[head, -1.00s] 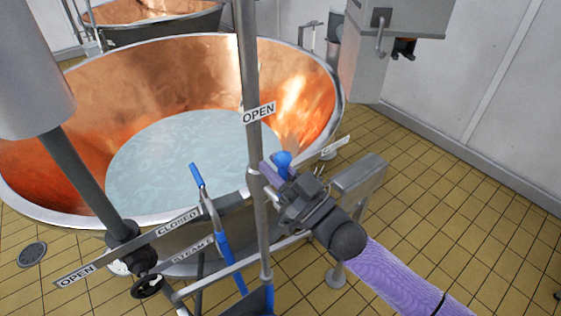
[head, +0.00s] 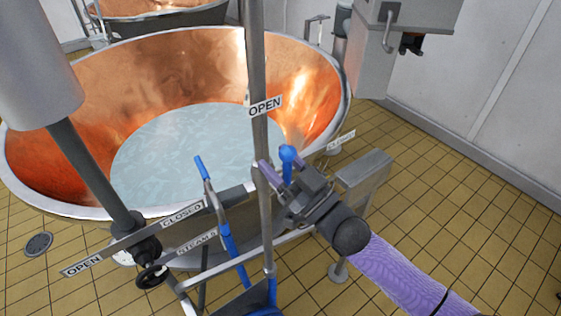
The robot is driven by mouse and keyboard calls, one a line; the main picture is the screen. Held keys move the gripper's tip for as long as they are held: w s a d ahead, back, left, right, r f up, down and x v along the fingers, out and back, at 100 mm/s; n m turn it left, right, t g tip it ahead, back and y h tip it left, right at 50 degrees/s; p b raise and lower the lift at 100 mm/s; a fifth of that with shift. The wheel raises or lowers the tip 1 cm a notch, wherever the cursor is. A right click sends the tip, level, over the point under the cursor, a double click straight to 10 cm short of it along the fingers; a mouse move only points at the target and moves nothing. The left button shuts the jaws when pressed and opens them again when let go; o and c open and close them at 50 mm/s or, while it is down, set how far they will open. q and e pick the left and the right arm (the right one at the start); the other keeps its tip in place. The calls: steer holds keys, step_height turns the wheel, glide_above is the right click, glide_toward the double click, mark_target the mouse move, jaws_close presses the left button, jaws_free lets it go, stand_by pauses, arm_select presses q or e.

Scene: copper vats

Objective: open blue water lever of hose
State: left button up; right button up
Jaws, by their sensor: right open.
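A blue rounded lever end (head: 287,153) shows beside the upright steel pipe, in front of the copper vat. My right gripper (head: 281,168) is open at this lever, with its purple fingertips below and to either side of it. I cannot tell whether they touch it. The gripper hides the lower part of the lever. A hose wand with a blue handle (head: 201,168) and a blue lower grip (head: 233,250) stands to the left of the pipe. My left gripper is not in view.
The copper vat (head: 60,90) holds pale liquid (head: 190,148). A vertical steel pipe (head: 256,60) bears an OPEN sign (head: 265,106). Signs reading CLOSED (head: 182,213) and OPEN (head: 83,267) sit near a black handwheel (head: 151,276). Tiled floor is clear at right.

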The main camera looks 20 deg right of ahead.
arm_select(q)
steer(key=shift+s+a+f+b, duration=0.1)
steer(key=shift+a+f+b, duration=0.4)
arm_select(e)
steer(key=v, duration=1)
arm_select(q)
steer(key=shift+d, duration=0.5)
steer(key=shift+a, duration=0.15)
